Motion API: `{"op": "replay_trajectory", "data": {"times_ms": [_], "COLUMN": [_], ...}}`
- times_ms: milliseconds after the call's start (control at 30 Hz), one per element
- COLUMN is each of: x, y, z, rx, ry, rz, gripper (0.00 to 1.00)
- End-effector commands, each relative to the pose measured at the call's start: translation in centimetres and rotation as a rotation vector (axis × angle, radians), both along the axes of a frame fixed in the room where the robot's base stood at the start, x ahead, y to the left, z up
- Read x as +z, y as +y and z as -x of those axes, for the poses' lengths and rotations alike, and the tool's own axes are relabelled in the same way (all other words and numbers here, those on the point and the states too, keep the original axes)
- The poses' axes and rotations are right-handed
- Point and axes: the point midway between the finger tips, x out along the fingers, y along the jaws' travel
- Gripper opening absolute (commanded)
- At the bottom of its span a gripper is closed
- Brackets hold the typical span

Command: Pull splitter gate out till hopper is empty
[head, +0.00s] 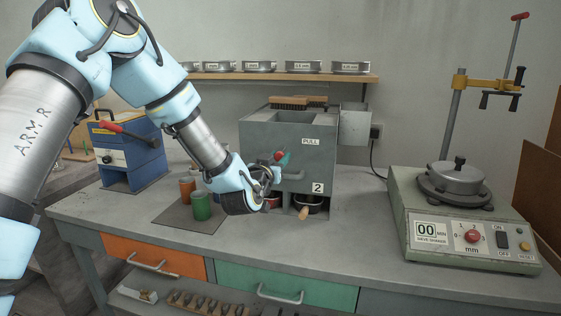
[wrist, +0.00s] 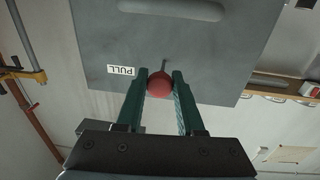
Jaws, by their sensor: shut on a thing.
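The grey splitter (head: 316,165) stands on the bench with an open hopper top, a PULL label and a plate marked 2. The inside of the hopper is too dark to tell what it holds. My gripper (head: 281,160) is at its front face. In the wrist view my gripper (wrist: 160,76) has its two teal fingers shut on the gate's red ball knob (wrist: 159,86), one on each side. A thin rod (wrist: 165,66) runs from the knob to the grey face beside the PULL label. A dark pan (head: 309,204) with a wooden handle sits under the splitter.
Green (head: 202,207) and orange (head: 187,189) cans stand on a dark mat left of the splitter. A sieve shaker (head: 463,225) stands at right, and a blue machine (head: 130,155) at left. A brush (head: 290,102) lies on the splitter's top. The front middle of the bench is clear.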

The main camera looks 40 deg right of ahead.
Motion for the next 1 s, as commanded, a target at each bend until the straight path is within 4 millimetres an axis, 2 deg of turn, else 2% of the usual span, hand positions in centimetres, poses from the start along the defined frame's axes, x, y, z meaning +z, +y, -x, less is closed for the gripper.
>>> {"op": "replay_trajectory", "data": {"times_ms": [200,233,467,767,867,1000], "x": [-0.2,-0.2,-0.2,-0.2,-0.3,-0.5], "y": [0.1,0.1,0.1,0.3,1.1,3.3], "z": [0.2,0.2,0.1,0.2,0.7,1.8], "rx": [-0.002,-0.002,-0.002,-0.002,-0.002,-0.002], "ry": [0.004,0.004,0.004,0.003,0.002,0.002], "rz": [-0.006,-0.006,-0.005,-0.005,-0.006,-0.006], "gripper": [0.0,0.4,0.66,0.66,0.66,0.66]}}
